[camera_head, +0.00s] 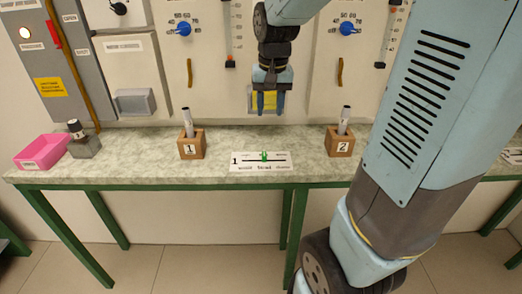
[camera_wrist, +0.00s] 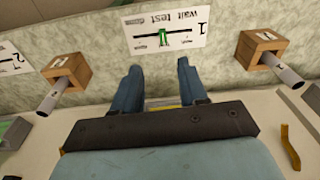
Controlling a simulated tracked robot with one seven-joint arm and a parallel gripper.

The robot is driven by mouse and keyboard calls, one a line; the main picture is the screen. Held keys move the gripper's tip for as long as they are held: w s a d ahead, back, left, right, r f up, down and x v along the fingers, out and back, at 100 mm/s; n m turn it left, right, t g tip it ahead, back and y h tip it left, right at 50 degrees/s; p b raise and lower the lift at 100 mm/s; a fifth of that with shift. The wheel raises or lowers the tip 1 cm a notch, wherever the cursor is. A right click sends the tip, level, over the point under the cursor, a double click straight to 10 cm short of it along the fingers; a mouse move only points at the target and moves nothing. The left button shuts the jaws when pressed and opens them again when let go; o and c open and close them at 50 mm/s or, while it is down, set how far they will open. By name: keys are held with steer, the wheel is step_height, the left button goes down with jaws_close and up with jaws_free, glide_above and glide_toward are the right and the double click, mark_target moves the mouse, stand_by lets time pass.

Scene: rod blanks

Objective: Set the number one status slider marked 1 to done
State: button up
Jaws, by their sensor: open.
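The status slider marked 1 is a white card (camera_head: 240,166) on the bench top, with a dark slot and a green knob (camera_head: 264,156). The knob stands near the middle of the slot, above the middle word, which reads like "test". In the wrist view the card (camera_wrist: 193,40) appears upside down, with the knob (camera_wrist: 164,38) near mid-slot. My gripper (camera_head: 269,106) is open and empty, pointing down above and behind the card. Its two fingers also show in the wrist view (camera_wrist: 158,66), apart from the knob.
Wooden block 1 (camera_head: 192,151) with an upright rod stands left of the card; block 2 (camera_head: 340,149) with a rod stands right. A pink tray (camera_head: 38,154) and a grey block (camera_head: 86,148) are far left. A panel with blue knobs (camera_head: 183,29) rises behind the bench.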

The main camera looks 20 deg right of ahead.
steer(key=g, duration=0.1)
glide_toward(264, 153)
steer(key=shift+m, duration=0.4)
step_height(264, 153, down, 9)
steer(key=shift+w+f, duration=0.1)
steer(key=shift+c, duration=0.4)
jaws_close()
stand_by(0.4)
